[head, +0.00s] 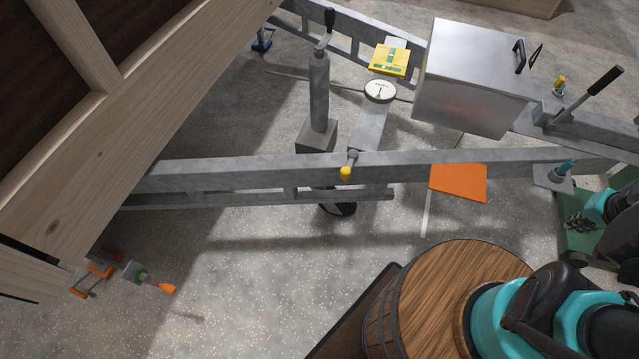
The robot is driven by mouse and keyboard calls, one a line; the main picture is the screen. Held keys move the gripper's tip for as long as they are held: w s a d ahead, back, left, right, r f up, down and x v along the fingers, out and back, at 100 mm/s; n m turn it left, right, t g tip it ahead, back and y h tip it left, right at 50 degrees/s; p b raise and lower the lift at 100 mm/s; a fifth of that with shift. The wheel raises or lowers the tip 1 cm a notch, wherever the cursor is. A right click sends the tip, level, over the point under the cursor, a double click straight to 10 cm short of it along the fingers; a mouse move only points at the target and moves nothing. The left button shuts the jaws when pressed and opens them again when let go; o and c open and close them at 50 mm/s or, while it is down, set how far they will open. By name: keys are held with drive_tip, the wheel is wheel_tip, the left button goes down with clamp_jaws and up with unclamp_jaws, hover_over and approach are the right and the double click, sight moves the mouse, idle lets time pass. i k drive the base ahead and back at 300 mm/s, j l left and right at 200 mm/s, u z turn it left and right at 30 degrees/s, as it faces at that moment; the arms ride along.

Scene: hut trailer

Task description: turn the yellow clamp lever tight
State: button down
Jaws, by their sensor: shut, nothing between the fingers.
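The yellow clamp lever (345,173) is near the middle of the head view. Its yellow end hangs down over the side of the near grey drawbar rail, below a small grey hub (352,156). The upright grey jockey post (319,90) stands just left of it, with a dark wheel (338,209) partly hidden below the rail. My gripper (574,223) is dark and small at the right edge, at the end of my teal and black arm. It looks shut and empty. It is well to the right of the lever and apart from it.
A wooden barrel (425,285) stands at lower right. A metal box (465,85), a round dial (380,91) and a yellow case (388,58) sit along the drawbar. A wooden hut wall (150,95) fills the left.

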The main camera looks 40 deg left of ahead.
sight(349, 164)
drive_tip(key=u, duration=1.8)
drive_tip(key=k+l+u, duration=0.25)
drive_tip(key=k, duration=0.4)
drive_tip(key=j, duration=0.1)
